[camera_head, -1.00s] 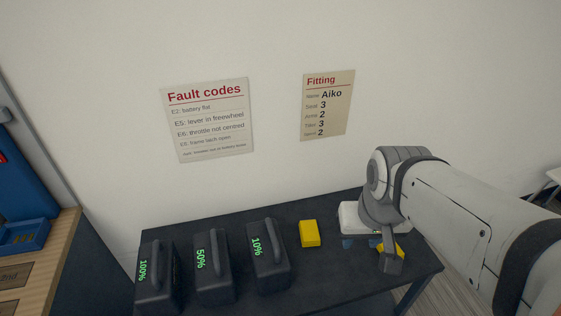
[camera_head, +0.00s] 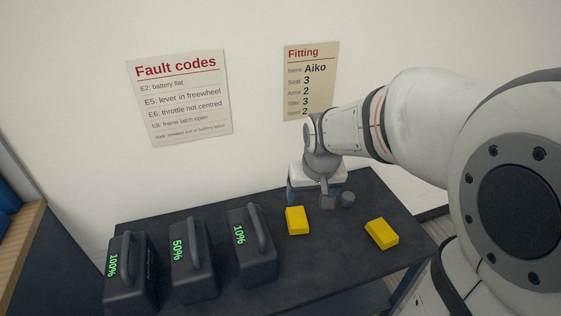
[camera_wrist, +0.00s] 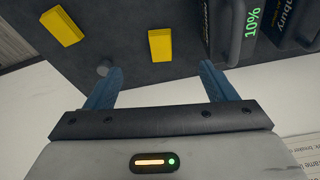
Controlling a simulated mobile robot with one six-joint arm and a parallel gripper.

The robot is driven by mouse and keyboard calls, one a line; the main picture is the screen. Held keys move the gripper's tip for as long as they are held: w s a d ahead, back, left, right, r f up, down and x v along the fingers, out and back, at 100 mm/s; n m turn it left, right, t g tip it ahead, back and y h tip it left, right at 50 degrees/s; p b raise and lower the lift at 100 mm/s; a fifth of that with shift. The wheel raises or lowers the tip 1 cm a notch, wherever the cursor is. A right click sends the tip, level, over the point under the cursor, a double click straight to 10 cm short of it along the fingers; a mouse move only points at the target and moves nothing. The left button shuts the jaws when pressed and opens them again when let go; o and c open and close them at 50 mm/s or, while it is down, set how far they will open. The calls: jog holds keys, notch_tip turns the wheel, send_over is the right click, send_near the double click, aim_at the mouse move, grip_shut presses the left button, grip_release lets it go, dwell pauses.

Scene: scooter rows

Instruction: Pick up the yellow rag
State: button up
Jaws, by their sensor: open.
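Two plain yellow block-shaped pieces lie on the dark table; I cannot tell which is the rag. The first yellow piece (camera_head: 297,221) is beside the 10% battery, and it also shows in the wrist view (camera_wrist: 160,45). The second yellow piece (camera_head: 381,233) lies nearer the table's right end, at upper left in the wrist view (camera_wrist: 62,26). My gripper (camera_head: 303,190) is behind the first piece, near the wall side. In the wrist view its blue fingers (camera_wrist: 160,76) are apart and empty, with the first piece just beyond the tips.
Three black batteries, marked 100% (camera_head: 130,275), 50% (camera_head: 193,265) and 10% (camera_head: 252,245), stand in a row on the left of the table (camera_head: 330,275). A small dark cylinder (camera_head: 347,199) stands beside my gripper. The wall is close behind. The table's front right is clear.

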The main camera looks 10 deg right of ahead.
aim_at(297, 216)
jog(key=shift+o, duration=0.6)
jog(key=w+f+b, duration=0.2)
jog(key=w+f, duration=0.2)
jog(key=f, duration=0.2)
jog(key=w+f+b, duration=0.3)
jog(key=w+f, duration=0.2)
jog(key=f, duration=0.2)
jog(key=w+f+b, duration=0.2)
jog(key=w+f, duration=0.2)
jog(key=f, duration=0.3)
jog(key=shift+w+d+f+b, duration=0.15)
jog(key=shift+w+d+b, duration=0.05)
jog(key=shift+b, duration=0.1)
jog(key=shift+b+x, duration=0.65)
jog(key=shift+x, duration=1.8)
jog(key=shift+a+f, duration=0.1)
jog(key=shift+f, duration=0.15)
jog(key=shift+c, duration=0.2)
jog(key=c, duration=1)
